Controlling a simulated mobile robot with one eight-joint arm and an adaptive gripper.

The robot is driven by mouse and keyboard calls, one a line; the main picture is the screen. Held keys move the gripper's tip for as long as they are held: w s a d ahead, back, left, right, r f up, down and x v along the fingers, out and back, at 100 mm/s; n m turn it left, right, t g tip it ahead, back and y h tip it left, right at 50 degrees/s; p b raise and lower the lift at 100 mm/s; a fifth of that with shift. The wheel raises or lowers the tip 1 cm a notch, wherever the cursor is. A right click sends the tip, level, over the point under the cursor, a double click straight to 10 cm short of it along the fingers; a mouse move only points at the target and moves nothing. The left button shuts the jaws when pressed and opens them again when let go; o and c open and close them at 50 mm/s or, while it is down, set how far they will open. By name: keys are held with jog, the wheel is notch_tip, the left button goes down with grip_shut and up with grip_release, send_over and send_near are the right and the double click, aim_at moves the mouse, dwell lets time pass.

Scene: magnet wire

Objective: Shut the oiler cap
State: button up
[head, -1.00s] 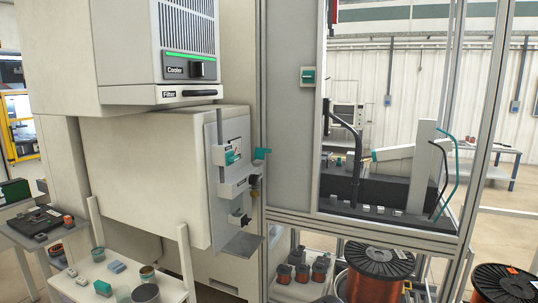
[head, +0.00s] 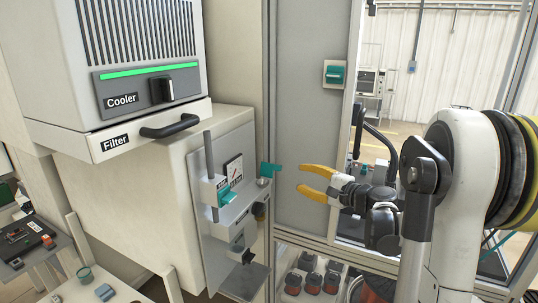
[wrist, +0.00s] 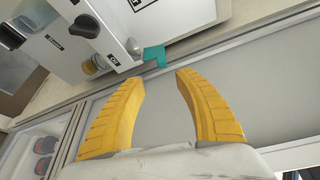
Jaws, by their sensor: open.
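A teal flap (head: 270,169), which looks like the oiler cap, stands up beside a small silver round fitting (head: 263,182) on the wall unit's bracket. In the wrist view the teal flap (wrist: 154,56) is L-shaped, beside the silver fitting (wrist: 133,47) and a label reading "Oil" (wrist: 113,60). An amber bottle (wrist: 97,63) hangs under the bracket. My gripper (head: 299,178) has yellow fingers, open and empty, pointing left at the flap from a short gap to its right. In the wrist view my gripper (wrist: 159,77) has the flap just beyond its fingertips, not between them.
A cooler box (head: 130,60) with a filter drawer and black handle (head: 170,126) overhangs the panel at upper left. A gauge (head: 234,168) and teal switch sit left of the oiler. A grey frame post (head: 271,110) rises directly behind the flap. A shelf with copper spools is below.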

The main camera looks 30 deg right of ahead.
aim_at(281, 168)
jog(key=b+x, duration=0.2)
jog(key=x, duration=0.8)
jog(key=shift+w+r, duration=0.1)
jog(key=shift+w, duration=0.15)
grip_shut()
